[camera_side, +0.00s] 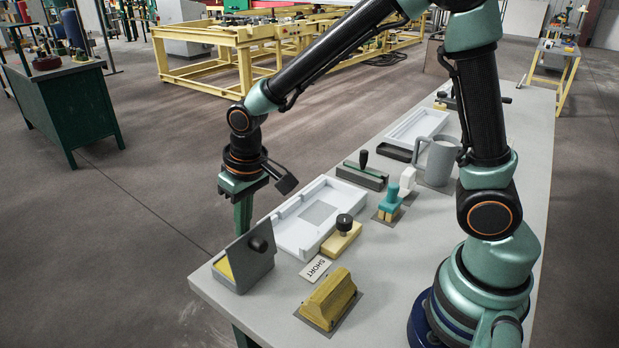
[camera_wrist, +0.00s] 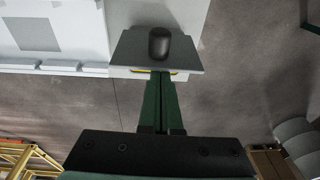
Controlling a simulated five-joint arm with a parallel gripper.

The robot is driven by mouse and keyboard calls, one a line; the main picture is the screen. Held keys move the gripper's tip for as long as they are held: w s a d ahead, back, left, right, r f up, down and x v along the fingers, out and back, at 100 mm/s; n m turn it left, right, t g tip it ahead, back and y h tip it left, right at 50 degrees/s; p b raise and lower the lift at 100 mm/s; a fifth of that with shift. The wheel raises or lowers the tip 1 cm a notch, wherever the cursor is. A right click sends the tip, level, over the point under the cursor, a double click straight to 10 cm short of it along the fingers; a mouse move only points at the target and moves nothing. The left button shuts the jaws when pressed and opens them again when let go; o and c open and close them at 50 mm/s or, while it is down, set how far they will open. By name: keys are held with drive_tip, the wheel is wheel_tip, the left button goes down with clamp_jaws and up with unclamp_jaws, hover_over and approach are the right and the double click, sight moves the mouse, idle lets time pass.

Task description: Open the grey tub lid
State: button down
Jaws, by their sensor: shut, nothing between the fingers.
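The grey tub (camera_side: 238,284) stands at the near left corner of the bench. Its grey lid (camera_side: 247,264) is raised and stands tilted, with its dark round knob (camera_side: 258,243) facing right; yellow shows inside the tub. My gripper (camera_side: 243,217) points down beside the lid's upper edge, with its green fingers together and empty; the lid hides their lower ends. In the wrist view the shut fingertips (camera_wrist: 161,76) are at the edge of the lid (camera_wrist: 132,46), below its knob (camera_wrist: 159,42). I cannot tell whether they touch it.
A white tray (camera_side: 287,236) lies just behind the tub. A yellow block with a black knob (camera_side: 342,236), a SHORT card (camera_side: 315,268) and a yellow handled block (camera_side: 328,299) are to the right. A grey mug (camera_side: 436,160) stands farther back. Beyond the bench's left edge is open floor.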

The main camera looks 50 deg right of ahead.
sight(258, 243)
drive_tip(key=shift+s+r, duration=0.1)
drive_tip(key=shift+s, duration=1.95)
drive_tip(key=shift+w+r, duration=0.1)
drive_tip(key=shift+r, duration=0.6)
drive_tip(key=s+r, duration=0.4)
drive_tip(key=r, duration=0.3)
drive_tip(key=s+d+r+t, duration=0.1)
drive_tip(key=d+r+t, duration=0.1)
drive_tip(key=d, duration=0.3)
drive_tip(key=s+d+r+t, duration=0.1)
drive_tip(key=d+r, duration=0.1)
drive_tip(key=d, duration=0.4)
drive_tip(key=shift+s+d+r+t, duration=0.15)
drive_tip(key=shift+s+r+t, duration=0.15)
drive_tip(key=shift+s+t, duration=0.1)
